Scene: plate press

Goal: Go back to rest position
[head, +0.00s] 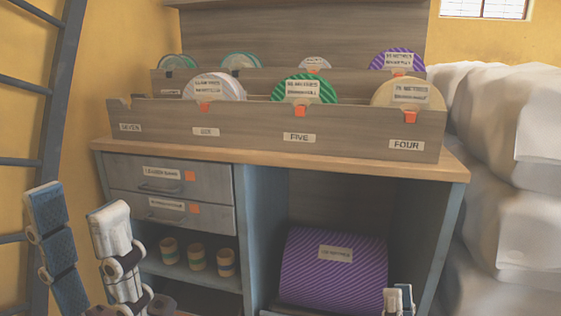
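My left gripper (79,214) is at the lower left, in front of the cabinet's left side. Its two fingers point up and stand well apart, with nothing between them. Only the fingertips of my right gripper (398,299) show at the bottom edge, right of centre, in front of the purple striped roll (332,272). They look close together, but the rest is cut off, so I cannot tell whether it is open or shut.
A wooden-topped cabinet (460,172) carries a rack (260,136) with several labelled round rolls. Two drawers (170,184) look shut above a shelf with three small striped cylinders (197,257). A blue ladder (62,80) stands left, and stacked white sacks (500,215) stand right.

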